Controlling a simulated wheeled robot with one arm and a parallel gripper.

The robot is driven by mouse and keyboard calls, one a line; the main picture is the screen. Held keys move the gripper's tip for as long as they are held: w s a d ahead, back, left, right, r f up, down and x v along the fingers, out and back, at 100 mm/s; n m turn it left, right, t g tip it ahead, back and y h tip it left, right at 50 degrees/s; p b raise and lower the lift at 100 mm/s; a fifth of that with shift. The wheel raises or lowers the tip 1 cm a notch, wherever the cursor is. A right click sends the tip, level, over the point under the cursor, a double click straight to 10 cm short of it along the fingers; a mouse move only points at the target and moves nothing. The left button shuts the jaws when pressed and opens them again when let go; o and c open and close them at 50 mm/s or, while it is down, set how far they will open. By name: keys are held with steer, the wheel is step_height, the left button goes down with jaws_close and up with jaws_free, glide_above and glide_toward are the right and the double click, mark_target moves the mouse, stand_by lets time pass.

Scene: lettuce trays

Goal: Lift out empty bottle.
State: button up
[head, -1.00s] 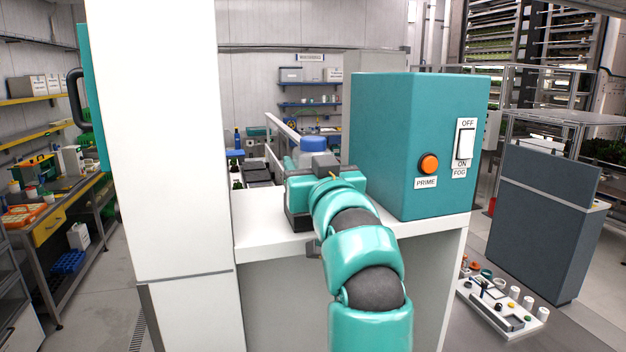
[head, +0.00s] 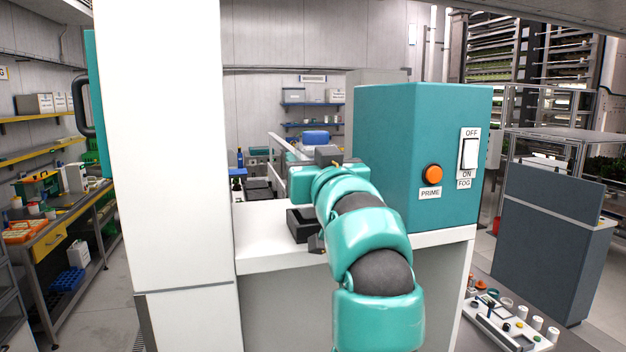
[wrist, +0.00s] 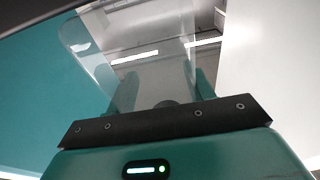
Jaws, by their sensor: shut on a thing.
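My gripper (head: 318,172) is at the white counter, left of the teal machine box, and is mostly hidden behind my own arm in the head view. A clear, see-through bottle (wrist: 155,75) stands between the fingers in the wrist view, and my gripper is shut on it. A dark holder (head: 300,226) sits on the counter below my gripper. I cannot tell whether the bottle's bottom is clear of it.
The teal box (head: 405,150) with an orange PRIME button (head: 433,174) and a fog switch (head: 470,154) stands close on the right. A tall white column (head: 170,150) stands on the left. The white counter (head: 262,236) has bare room at its front left.

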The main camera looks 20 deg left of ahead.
mark_target(306, 146)
steer(key=s+r+b, duration=0.1)
steer(key=r, duration=0.1)
steer(key=s+r+b, duration=0.1)
steer(key=s+r, duration=0.1)
steer(key=s+r+b, duration=0.2)
steer(key=shift+d, duration=0.35)
steer(key=s+r, duration=0.9)
steer(key=r, duration=0.1)
steer(key=shift+d+r+p, duration=0.3)
steer(key=shift+d, duration=0.15)
